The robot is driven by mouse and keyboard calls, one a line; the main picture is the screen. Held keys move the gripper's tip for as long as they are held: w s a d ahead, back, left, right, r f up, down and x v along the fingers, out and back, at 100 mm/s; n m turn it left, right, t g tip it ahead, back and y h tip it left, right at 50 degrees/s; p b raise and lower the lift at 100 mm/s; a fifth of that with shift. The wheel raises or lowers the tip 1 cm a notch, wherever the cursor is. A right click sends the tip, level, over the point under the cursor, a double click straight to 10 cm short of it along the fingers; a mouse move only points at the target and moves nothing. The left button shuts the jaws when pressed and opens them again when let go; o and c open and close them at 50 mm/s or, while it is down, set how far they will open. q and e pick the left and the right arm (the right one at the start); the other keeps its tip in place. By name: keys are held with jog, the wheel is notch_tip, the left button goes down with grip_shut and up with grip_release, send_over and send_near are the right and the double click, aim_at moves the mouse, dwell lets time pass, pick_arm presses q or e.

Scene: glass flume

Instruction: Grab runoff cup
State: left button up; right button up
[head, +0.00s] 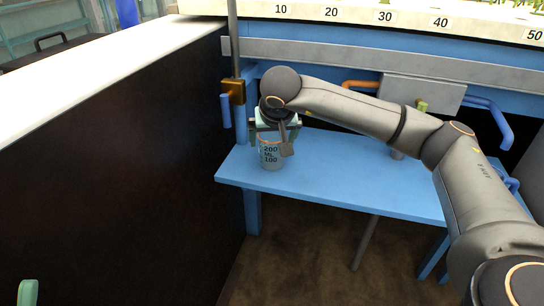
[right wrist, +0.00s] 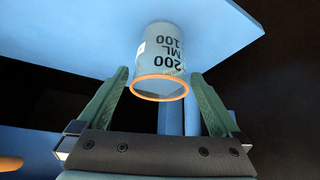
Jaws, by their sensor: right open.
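The runoff cup (head: 270,153) is a clear grey cup with an orange rim and dark "200 ML 100" markings. It stands upright near the left end of the blue bench. My right gripper (head: 272,138) is open at the cup, partly hidden behind it and my wrist. In the right wrist view the cup (right wrist: 160,52) shows between and beyond the two green fingers of my right gripper (right wrist: 160,76), with a gap on each side of its rim. At the lower left of the head view, a green tip (head: 28,292) looks like part of my left gripper; its jaws are not readable.
The blue bench (head: 330,178) is mostly clear right of the cup. A dark-sided, white-topped counter (head: 100,150) stands close on the left. Behind are a vertical rod with a brass block (head: 233,92), a grey box (head: 422,92), coloured pipes and the numbered flume scale (head: 385,16).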

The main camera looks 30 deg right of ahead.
jog(key=shift+c, duration=0.2)
jog(key=c, duration=1.2)
